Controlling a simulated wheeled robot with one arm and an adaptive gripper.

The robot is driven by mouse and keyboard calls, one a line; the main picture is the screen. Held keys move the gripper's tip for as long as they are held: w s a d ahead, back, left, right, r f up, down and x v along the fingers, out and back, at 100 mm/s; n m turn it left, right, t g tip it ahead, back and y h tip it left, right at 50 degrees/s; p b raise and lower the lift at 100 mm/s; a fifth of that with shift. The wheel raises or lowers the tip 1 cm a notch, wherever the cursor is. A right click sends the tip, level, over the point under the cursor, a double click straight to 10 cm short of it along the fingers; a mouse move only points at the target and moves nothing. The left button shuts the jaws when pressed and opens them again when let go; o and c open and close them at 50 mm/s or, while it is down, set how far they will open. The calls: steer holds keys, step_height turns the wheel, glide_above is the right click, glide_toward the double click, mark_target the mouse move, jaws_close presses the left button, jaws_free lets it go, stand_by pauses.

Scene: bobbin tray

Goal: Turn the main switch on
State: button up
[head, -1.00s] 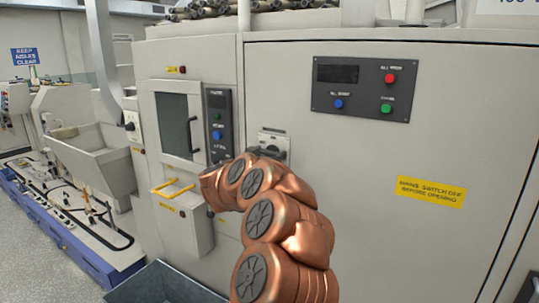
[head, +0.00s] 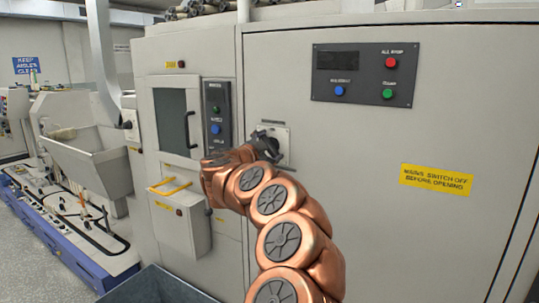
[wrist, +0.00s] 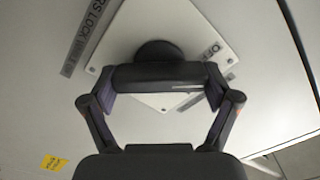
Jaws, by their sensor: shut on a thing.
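The main switch is a dark rotary handle (wrist: 158,77) with a round hub on a pale square plate (wrist: 188,28), which looks turned like a diamond in the wrist view. In the head view the plate (head: 284,132) is on the front of the large cabinet, left of the control panel. My gripper (wrist: 160,86) is shut on the handle, with one finger at each end of the bar. Letters like "OF" show on the plate at the right. In the head view my gripper (head: 264,143) is at the plate and partly hides the handle.
A control panel (head: 363,75) with red, blue and green buttons is right of the switch. A yellow warning label (head: 436,179) is lower right. A narrow button panel (head: 216,120) and a windowed door (head: 171,122) are left.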

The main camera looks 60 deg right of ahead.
steer(key=m+b, duration=0.2)
steer(key=m, duration=0.1)
steer(key=m+b, duration=0.1)
steer(key=shift+f+m+b, duration=0.3)
steer(key=shift+b, duration=0.1)
steer(key=shift+s+r+m+b, duration=0.1)
steer(key=shift+m+b, duration=1.4)
steer(key=shift+m, duration=0.5)
steer(key=o, duration=0.9)
